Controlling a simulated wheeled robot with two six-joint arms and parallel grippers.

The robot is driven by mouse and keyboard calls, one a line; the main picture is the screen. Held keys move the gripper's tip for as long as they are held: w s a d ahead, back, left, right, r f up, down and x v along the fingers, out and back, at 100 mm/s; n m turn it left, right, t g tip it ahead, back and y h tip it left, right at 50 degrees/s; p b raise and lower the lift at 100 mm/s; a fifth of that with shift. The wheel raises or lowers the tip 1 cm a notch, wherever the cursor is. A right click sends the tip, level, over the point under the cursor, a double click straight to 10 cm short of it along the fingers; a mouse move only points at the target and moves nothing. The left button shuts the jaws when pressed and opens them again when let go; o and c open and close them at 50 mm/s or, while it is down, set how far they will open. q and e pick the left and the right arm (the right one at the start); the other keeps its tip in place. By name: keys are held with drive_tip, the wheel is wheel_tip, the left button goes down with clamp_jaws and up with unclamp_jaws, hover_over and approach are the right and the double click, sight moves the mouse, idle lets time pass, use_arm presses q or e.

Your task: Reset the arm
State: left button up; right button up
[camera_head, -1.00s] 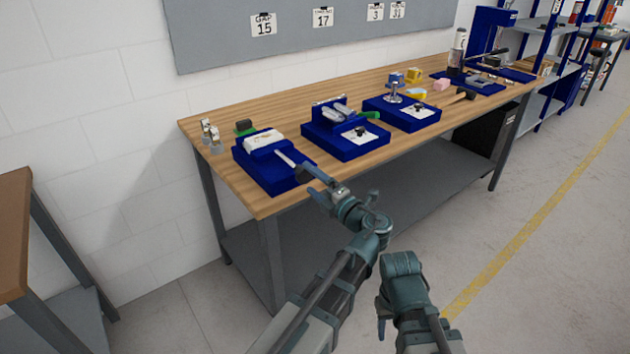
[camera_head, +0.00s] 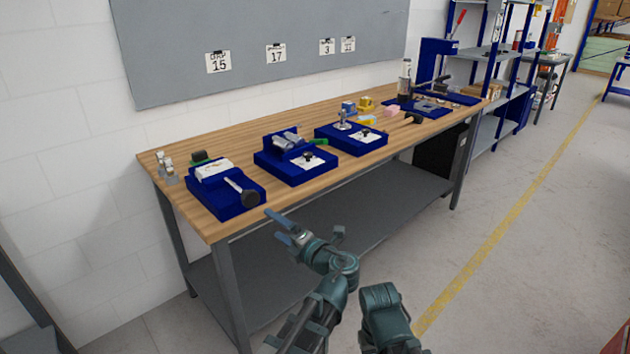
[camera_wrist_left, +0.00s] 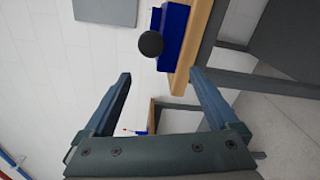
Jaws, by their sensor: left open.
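My left gripper (camera_head: 281,230) is open and empty, in the air in front of the workbench's near edge. Its two spread fingers (camera_wrist_left: 163,104) also show in the left wrist view with nothing between them. My right arm shows at the bottom of the head view, folded; its fingers cannot be made out. The nearest blue block (camera_head: 224,203) on the bench bears a white piece and a dark round-ended tool (camera_head: 247,196). The tool's dark round end also shows in the left wrist view (camera_wrist_left: 151,44).
The wooden workbench (camera_head: 230,228) runs away to the right, with more blue blocks (camera_head: 293,173) (camera_head: 349,147) on it. A grey lower shelf (camera_head: 352,236) lies below. Blue shelving (camera_head: 497,90) stands at the far right. The floor right of the bench is clear.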

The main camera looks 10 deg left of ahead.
use_arm(q)
drive_tip(key=s+a+f+n+g+h, duration=0.1)
drive_tip(key=s+f+n+g+h, duration=0.35)
drive_tip(key=f+n, duration=0.7)
drive_tip(key=s+a+f+n+g+h, duration=0.1)
drive_tip(key=s+f+n+g+h, duration=0.35)
drive_tip(key=n, duration=1.15)
drive_tip(key=s+d+f+n+g+h, duration=0.1)
drive_tip(key=s+d+f+n+h, duration=0.1)
drive_tip(key=s+d+n, duration=0.5)
drive_tip(key=s+d+f+n+h, duration=0.2)
drive_tip(key=s+d+f, duration=0.15)
drive_tip(key=d, duration=0.65)
wheel_tip(320, 180, up, 14)
drive_tip(key=p, duration=1.3)
drive_tip(key=shift+f, duration=0.15)
